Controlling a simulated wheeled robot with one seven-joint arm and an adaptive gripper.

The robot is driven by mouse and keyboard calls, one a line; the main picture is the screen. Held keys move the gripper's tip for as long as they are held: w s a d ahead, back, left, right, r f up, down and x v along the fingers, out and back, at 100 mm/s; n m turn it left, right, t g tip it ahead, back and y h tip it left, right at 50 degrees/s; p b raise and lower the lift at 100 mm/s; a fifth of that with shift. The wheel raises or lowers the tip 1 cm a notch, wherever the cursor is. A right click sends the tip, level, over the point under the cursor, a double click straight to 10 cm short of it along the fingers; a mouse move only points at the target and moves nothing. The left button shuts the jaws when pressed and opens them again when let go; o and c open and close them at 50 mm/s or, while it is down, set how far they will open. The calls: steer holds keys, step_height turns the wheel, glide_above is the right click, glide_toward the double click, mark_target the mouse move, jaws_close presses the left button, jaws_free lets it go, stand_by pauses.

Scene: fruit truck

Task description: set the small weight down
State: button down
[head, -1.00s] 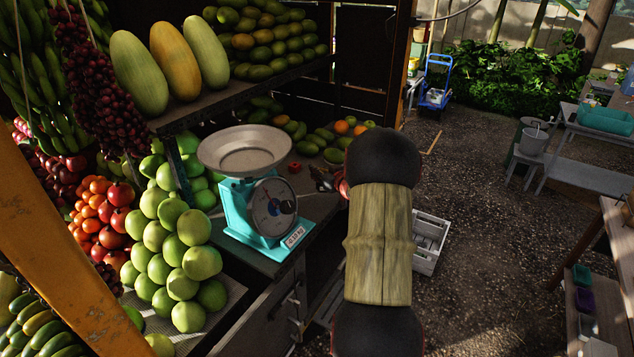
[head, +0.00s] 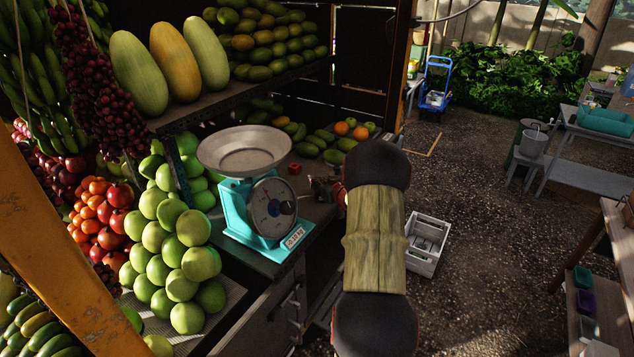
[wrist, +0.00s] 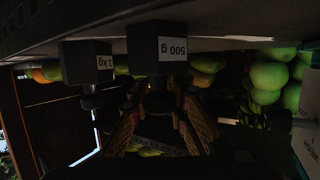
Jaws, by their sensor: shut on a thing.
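The small weight (wrist: 158,42) is a dark block labelled "500 g" in the wrist view, which shows the scene upside down. My gripper (wrist: 163,90) is shut on its narrow knob end, with a finger on each side. The block end is at or very near the counter surface (wrist: 225,22); I cannot tell whether it touches. A dark weight labelled "1 kg" (wrist: 86,62) stands beside it, apart from my fingers. In the head view my gripper (head: 324,188) is small over the counter, partly hidden by my arm, and the small weight cannot be made out.
A turquoise scale (head: 236,208) with a metal pan (head: 244,150) stands left of my gripper. A small red object (head: 294,168) lies behind on the counter. Green fruit (head: 172,250) is piled at the left, and a white crate (head: 426,245) stands on the ground at right.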

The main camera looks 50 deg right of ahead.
steer(key=c, duration=1.7)
jaws_free()
steer(key=shift+s+r, duration=0.1)
steer(key=shift+r, duration=0.1)
steer(key=v, duration=1.1)
steer(key=shift+s+a+p, duration=0.2)
steer(key=shift+s+p, duration=0.05)
steer(key=shift+p, duration=0.1)
steer(key=shift+s+r, duration=0.1)
steer(key=shift+s, duration=0.05)
